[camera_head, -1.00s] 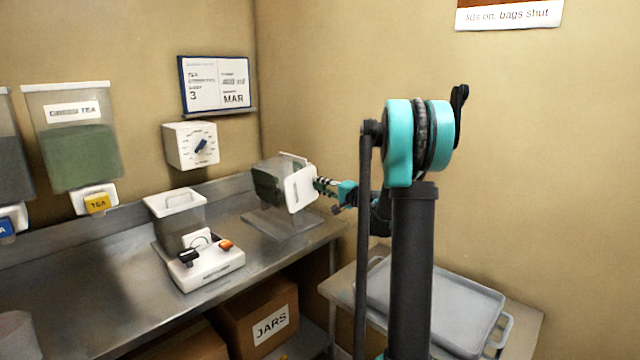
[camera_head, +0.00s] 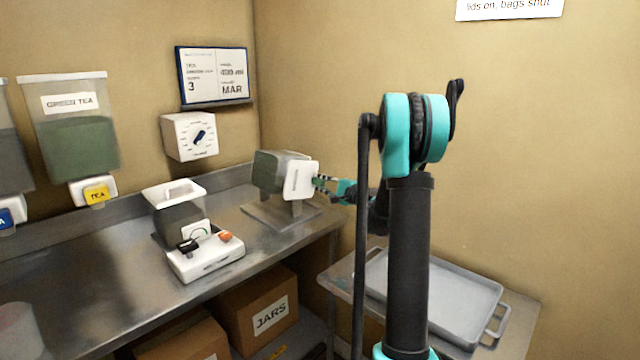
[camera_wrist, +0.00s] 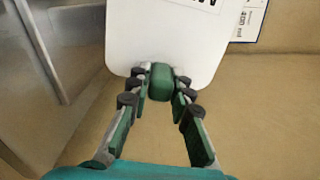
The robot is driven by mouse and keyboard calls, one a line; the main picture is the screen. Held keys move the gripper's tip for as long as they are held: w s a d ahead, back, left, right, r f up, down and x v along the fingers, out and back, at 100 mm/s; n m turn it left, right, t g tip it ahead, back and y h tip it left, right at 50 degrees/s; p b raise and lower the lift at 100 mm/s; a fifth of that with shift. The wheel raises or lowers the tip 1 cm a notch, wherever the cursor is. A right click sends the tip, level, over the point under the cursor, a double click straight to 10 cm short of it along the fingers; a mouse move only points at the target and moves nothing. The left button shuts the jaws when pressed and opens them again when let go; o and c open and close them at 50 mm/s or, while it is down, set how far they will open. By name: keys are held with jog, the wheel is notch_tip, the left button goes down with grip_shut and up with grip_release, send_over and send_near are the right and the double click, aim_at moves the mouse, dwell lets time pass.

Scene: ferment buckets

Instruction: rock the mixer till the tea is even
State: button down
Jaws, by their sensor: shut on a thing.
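The mixer (camera_head: 272,172) is a boxy see-through drum on a grey stand (camera_head: 268,214) at the right end of the steel counter. Dark green-grey tea shows inside, but whether it is even cannot be told. Its white end plate (camera_head: 301,181) faces my arm and sits slightly tilted. My gripper (camera_head: 321,184) is at the plate's right side. In the wrist view, my gripper (camera_wrist: 161,92) is shut on a green knob (camera_wrist: 160,78) in front of the white plate (camera_wrist: 165,35). The drum's inside is hidden in that view.
A white-rimmed bin (camera_head: 181,217) stands on a white base (camera_head: 207,259) with a dial and black and orange levers, left of the mixer. A GREEN TEA dispenser (camera_head: 72,130) and a knob box (camera_head: 189,137) are on the wall. A grey tray (camera_head: 430,300) lies at lower right.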

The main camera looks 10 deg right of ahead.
jog(key=c, duration=1.4)
grip_release()
jog(key=shift+o, duration=0.2)
jog(key=v, duration=1.2)
